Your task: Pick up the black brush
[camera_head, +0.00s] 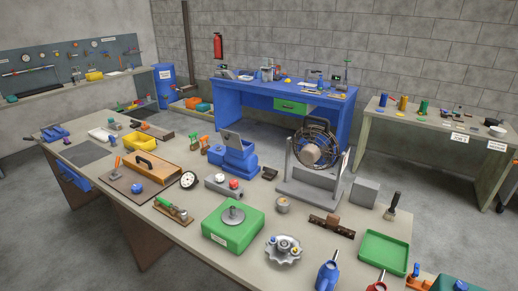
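A dark upright brush-like tool (392,207) stands near the right end of the long near workbench (308,268), behind the green tray. My gripper is not in view.
A green tray (384,252), a grey block (364,192), a caged fan (315,150) and a green box (233,228) stand nearby on the bench. Blue (327,275) and red (377,283) tools are at the front edge. A blue desk (228,98) and a side table (400,118) stand behind.

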